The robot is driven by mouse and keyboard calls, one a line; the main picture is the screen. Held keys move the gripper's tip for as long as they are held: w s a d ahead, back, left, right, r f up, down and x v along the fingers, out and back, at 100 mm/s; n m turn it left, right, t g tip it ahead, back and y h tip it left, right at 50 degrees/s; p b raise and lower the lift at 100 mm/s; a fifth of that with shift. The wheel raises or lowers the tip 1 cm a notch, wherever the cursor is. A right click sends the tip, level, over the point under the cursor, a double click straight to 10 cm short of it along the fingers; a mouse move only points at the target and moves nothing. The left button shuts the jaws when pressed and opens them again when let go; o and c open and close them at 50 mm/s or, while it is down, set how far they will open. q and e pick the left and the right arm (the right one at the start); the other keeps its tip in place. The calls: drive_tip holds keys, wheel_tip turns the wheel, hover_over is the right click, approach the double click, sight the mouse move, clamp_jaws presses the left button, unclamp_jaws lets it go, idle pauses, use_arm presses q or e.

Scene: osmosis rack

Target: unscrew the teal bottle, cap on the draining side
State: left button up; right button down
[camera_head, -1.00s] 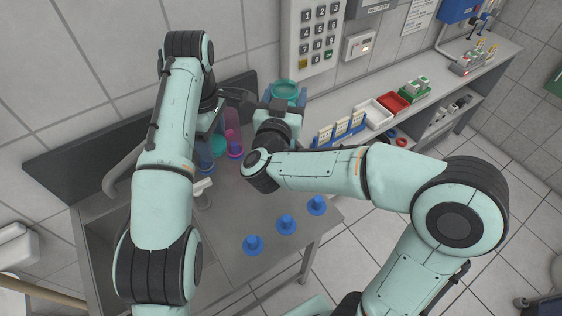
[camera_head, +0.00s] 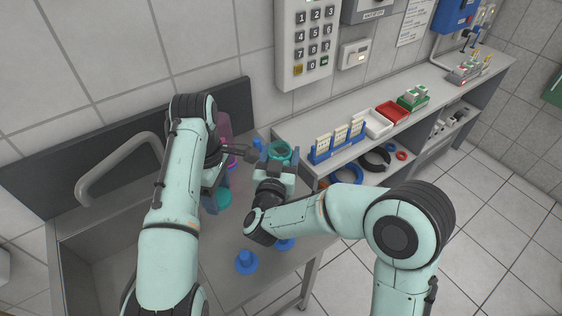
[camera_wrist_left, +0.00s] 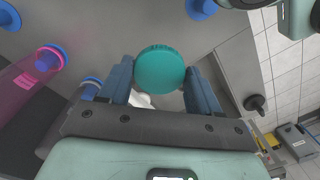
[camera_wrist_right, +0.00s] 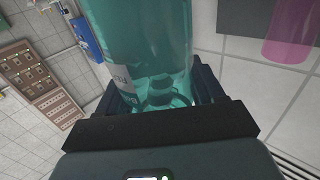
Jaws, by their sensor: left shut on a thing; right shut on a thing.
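The teal cap (camera_wrist_left: 160,69) is a round disc between the two blue fingers of my left gripper (camera_wrist_left: 160,80), which is shut on it. In the head view the cap (camera_head: 222,198) shows at the left gripper (camera_head: 214,193), over the steel counter, apart from the bottle. Whether it touches the counter I cannot tell. The teal bottle (camera_head: 279,152) is in my right gripper (camera_head: 276,168), its top rim open. In the right wrist view the see-through teal bottle (camera_wrist_right: 145,45) with a label fills the space between the fingers of the gripper (camera_wrist_right: 155,90), shut on it.
A pink bottle (camera_head: 224,132) stands behind my left gripper. Blue cone-shaped pieces (camera_head: 246,262) stand along the counter's front edge. The sink (camera_head: 100,255) and its tap (camera_head: 110,165) are at left. A side shelf (camera_head: 345,155) with racks and trays is at right.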

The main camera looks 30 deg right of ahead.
drive_tip(key=shift+s+f, duration=0.1)
drive_tip(key=shift+f, duration=0.4)
drive_tip(key=shift+c, duration=0.7)
unclamp_jaws()
drive_tip(key=shift+r, duration=0.1)
